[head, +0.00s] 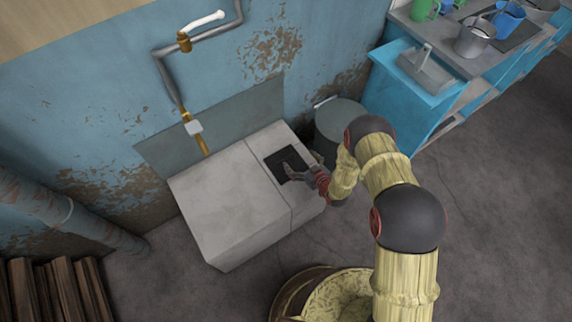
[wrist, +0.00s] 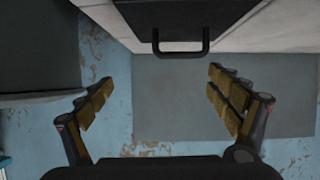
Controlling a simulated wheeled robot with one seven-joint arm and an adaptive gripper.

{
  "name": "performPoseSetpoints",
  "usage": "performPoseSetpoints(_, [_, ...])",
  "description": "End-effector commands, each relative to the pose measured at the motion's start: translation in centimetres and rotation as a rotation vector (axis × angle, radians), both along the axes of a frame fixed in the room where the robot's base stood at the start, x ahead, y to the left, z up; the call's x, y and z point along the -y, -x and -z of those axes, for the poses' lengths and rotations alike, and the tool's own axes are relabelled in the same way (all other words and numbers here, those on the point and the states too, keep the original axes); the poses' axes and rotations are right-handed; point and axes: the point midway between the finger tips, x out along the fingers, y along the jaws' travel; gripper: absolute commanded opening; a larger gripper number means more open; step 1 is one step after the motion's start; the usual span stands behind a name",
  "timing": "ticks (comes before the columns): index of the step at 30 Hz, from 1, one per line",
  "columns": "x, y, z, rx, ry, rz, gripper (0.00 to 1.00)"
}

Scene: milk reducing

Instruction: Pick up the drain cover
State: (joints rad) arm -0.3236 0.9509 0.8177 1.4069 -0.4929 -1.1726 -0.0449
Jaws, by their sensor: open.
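A dark square panel (head: 283,160), which looks like the drain cover, lies on the right section of the pale block. In the wrist view the dark panel (wrist: 190,15) shows at the top with a black loop handle (wrist: 181,50) at its near edge. My gripper (head: 290,172) is at the panel's right side in the head view, overlapping its edge. In the wrist view my gripper (wrist: 160,80) has its fingers spread wide, one on each side of the handle. Nothing is between them. I cannot tell how far above the panel the fingers are.
The pale block (head: 222,207) stands against the blue wall (head: 90,90). A grey bin (head: 340,118) stands just right of it, close to my arm. A pipe (head: 170,80) runs down the wall. A wooden tub (head: 295,292) is in front. A blue cabinet (head: 410,95) stands at the right.

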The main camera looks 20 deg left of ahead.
Motion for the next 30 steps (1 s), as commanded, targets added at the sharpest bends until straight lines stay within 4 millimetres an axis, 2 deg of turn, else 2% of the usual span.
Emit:
performPoseSetpoints(1, [-0.3, 1.1, 1.2, -0.001, -0.014, -0.012, 0.91])
performPoseSetpoints(3, [-0.5, 2.1, 2.0, 0.002, -0.031, -0.023, 0.91])
performPoseSetpoints(6, [-0.9, 2.6, 2.7, 0.005, -0.042, -0.029, 0.91])
performPoseSetpoints(17, [-3.1, 1.0, 4.0, 0.005, -0.043, -0.030, 0.91])
performPoseSetpoints(26, [-6.1, -1.1, 5.5, 0.007, -0.044, -0.031, 0.91])
performPoseSetpoints(30, [-6.6, -1.5, 5.6, 0.005, -0.043, -0.030, 0.91])
